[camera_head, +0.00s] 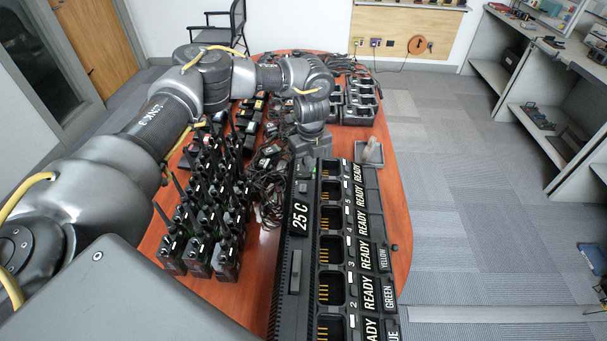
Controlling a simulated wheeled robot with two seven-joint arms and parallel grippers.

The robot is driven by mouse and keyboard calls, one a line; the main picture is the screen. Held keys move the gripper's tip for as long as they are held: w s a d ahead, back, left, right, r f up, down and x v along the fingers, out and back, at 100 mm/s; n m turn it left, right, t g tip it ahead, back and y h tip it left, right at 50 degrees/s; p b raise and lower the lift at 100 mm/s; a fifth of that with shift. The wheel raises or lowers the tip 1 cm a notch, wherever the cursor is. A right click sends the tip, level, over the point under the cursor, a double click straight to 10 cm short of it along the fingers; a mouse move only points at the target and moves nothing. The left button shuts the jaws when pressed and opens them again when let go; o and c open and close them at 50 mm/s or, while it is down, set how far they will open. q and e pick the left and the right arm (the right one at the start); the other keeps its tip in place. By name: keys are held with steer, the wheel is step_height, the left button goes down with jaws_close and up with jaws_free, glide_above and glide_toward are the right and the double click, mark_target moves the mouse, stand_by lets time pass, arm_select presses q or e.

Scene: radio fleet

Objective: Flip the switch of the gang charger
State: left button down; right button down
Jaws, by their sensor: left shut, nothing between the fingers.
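The gang charger (297,240) is a long black unit with a "25 C" label, a row of empty charging pockets and "READY" labels down its right side. It lies along the right part of the wooden table, running from the near edge to mid-table. I cannot clearly make out its switch. My left arm comes in from the left and arches over the table. My left gripper (310,152) points down at the far end of the gang charger, shut and empty. Its fingertips are small and partly hidden, so I cannot tell whether they touch the charger. My right gripper is not in view.
Several black handheld radios (201,225) stand on the table left of the charger. Tangled black cables (268,180) lie between them. More chargers (358,103) stand at the far right. Open carpet lies to the right.

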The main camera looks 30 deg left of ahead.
mark_target(310, 174)
arm_select(q)
steer(key=shift+f+b, duration=0.5)
steer(key=shift+f, duration=0.45)
stand_by(0.6)
steer(key=shift+r, duration=0.1)
step_height(310, 174, up, 7)
steer(key=p, duration=0.6)
steer(key=shift+f, duration=0.2)
stand_by(0.5)
